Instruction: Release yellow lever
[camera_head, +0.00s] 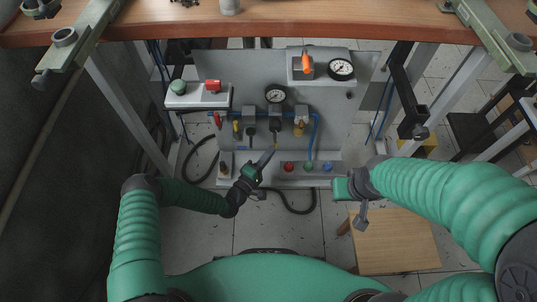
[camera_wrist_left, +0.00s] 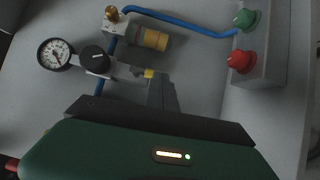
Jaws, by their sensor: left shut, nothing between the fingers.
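A small yellow lever (camera_head: 236,127) stands upright on the grey panel, right of a red lever (camera_head: 217,119). My left gripper (camera_head: 270,156) is right of and below the yellow lever, apart from it, in front of the panel below the round gauge. Its fingers are shut and empty. In the left wrist view the dark fingers (camera_wrist_left: 157,84) point at the panel, and a small yellow piece (camera_wrist_left: 149,73) shows at their tips; I cannot tell whether they touch it.
The panel carries a gauge (camera_head: 275,94), a brass-coloured filter (camera_head: 300,125) and blue tubing. A button box (camera_head: 308,167) juts out at its lower right. A wooden table edge (camera_head: 270,28) crosses above. A wooden stool (camera_head: 395,240) stands at lower right. A black hose lies on the floor.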

